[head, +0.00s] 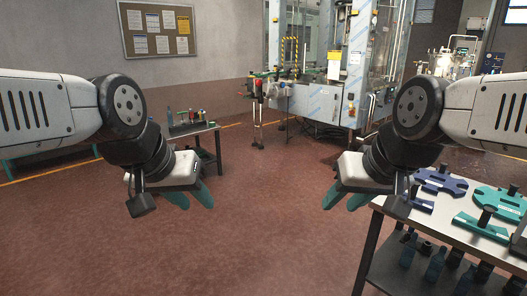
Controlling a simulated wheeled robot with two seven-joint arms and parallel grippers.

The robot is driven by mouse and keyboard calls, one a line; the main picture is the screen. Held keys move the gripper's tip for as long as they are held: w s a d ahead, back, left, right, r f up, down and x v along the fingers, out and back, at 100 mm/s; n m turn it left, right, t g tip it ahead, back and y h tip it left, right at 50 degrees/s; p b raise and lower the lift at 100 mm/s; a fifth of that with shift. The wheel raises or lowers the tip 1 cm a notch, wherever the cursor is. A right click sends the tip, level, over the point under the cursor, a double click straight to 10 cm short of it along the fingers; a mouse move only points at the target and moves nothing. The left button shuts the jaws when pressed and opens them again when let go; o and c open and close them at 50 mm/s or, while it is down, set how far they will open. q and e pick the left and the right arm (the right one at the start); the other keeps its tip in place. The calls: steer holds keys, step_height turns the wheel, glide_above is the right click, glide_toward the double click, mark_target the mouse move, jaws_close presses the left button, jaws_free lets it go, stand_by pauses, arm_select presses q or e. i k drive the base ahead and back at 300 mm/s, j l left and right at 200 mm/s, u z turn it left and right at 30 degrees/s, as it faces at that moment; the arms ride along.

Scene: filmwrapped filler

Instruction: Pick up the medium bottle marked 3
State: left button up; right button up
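Several dark blue bottles with dark caps stand on the lower shelf of the right-hand table, such as one bottle (435,264). The tabletop edge hides some of them. Another small blue bottle (170,117) stands on the small table at the left. I cannot read a 3 on any bottle. My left gripper (197,206) hangs over the floor at centre left, its teal fingers apart and empty. My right gripper (338,206) hangs left of the right-hand table, its teal fingers also apart and empty. Neither gripper touches a bottle.
The right-hand table (458,236) carries blue and teal flat parts with dark knobs (440,181). The small table (190,130) holds a row of small items. A large glass-panelled machine (318,95) stands at the back. The red-brown floor (265,230) between the tables is clear.

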mark_target(170, 120)
steer(key=i+j+u, duration=0.1)
steer(key=i+u, duration=0.15)
steer(key=i, duration=0.9)
steer(key=i+l+u, duration=0.2)
steer(key=i, duration=0.95)
steer(key=i+l+z, duration=0.15)
steer(key=i+z, duration=0.15)
steer(key=i, duration=1.05)
steer(key=i+j+z, duration=0.25)
steer(key=i, duration=1.8)
steer(key=i+u, duration=0.15)
steer(key=i, duration=0.55)
steer(key=i+l, duration=0.15)
steer(key=i, duration=0.55)
steer(key=i+l+u, duration=0.15)
steer(key=i, duration=0.55)
steer(key=i+j+z, duration=0.45)
steer(key=i+j, duration=1.05)
steer(key=i+j+z, duration=0.3)
steer(key=i+j, duration=0.15)
steer(key=j, duration=0.3)
steer(key=l+u, duration=0.2)
steer(key=u, duration=4.3)
